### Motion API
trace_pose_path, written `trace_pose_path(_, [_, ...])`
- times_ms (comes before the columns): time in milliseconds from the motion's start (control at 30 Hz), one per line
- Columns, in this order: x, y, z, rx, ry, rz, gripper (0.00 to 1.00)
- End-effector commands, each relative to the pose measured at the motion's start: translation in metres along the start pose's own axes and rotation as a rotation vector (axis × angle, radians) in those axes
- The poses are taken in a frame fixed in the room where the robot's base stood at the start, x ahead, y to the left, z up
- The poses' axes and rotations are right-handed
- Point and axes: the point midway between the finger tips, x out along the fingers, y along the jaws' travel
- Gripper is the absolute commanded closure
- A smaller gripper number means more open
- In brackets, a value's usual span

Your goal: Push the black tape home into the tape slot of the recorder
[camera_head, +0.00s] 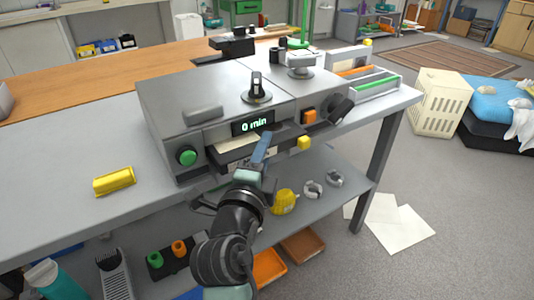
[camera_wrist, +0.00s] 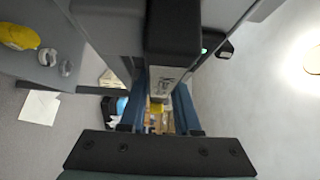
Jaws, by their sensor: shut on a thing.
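The recorder (camera_head: 205,88) is a grey box on the bench with a lit display reading "0 min" and a dark opening low in its front. My gripper (camera_head: 263,150) is at this opening in the head view, its blue fingers pointing toward the recorder. In the wrist view my gripper (camera_wrist: 162,100) has its two blue fingers on either side of a dark block with a pale marked face, which I take for the black tape (camera_wrist: 172,32). The fingers and recorder front hide much of it, and how deep it sits in the slot cannot be told.
A green button (camera_head: 187,157) and a yellow knob (camera_head: 303,142) are on the recorder's front. A yellow block (camera_head: 114,181) lies on the bench to the left. A lower shelf below holds a yellow item (camera_head: 285,202) and rings. Paper sheets (camera_head: 400,228) lie on the floor.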

Motion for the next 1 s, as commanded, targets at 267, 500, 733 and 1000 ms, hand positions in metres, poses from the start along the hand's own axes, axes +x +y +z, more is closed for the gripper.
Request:
trace_pose_path(267, [0.006, 0.000, 0.006, -0.001, -0.001, -0.003, 1.00])
trace_pose_path(500, [0.004, -0.001, 0.004, 0.001, 0.000, -0.001, 1.00])
trace_pose_path(733, [-0.004, -0.001, -0.005, 0.001, 0.000, 0.000, 1.00])
trace_pose_path(1000, [-0.014, -0.001, -0.014, 0.000, 0.000, -0.001, 1.00])
